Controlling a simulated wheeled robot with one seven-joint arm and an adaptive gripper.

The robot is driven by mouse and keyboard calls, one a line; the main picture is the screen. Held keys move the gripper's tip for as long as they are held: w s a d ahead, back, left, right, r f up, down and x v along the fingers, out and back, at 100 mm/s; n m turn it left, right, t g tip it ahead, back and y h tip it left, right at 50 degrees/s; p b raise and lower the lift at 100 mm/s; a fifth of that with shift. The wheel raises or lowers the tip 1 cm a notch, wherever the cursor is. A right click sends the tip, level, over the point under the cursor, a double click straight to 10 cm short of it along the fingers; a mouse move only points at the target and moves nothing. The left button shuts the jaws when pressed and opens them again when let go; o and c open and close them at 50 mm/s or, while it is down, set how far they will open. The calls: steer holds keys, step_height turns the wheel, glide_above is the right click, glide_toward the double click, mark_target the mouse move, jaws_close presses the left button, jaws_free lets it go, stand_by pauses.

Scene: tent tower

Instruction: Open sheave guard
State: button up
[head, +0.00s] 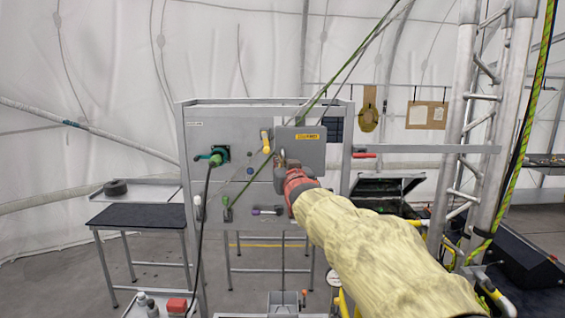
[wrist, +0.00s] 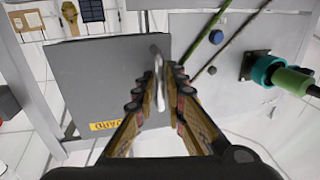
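The sheave guard (head: 310,152) is a flat grey plate with a yellow label, standing against the upper right of the grey panel in the head view. It fills the left middle of the wrist view (wrist: 95,75), with its label at the lower edge. A pale metal handle (wrist: 157,58) stands out by the guard's edge. My gripper (wrist: 160,76) has its fingers close together on both sides of this handle and appears shut on it. In the head view my gripper (head: 282,165) is at the guard's lower left, and its fingertips are partly hidden.
A green connector (head: 216,156) with a black cable sits left on the panel (head: 240,133). A taut green rope (head: 335,80) runs up from the panel past the guard. A small table (head: 140,215) stands left. A metal ladder (head: 485,100) stands right.

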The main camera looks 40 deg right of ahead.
jaws_close()
stand_by(0.7)
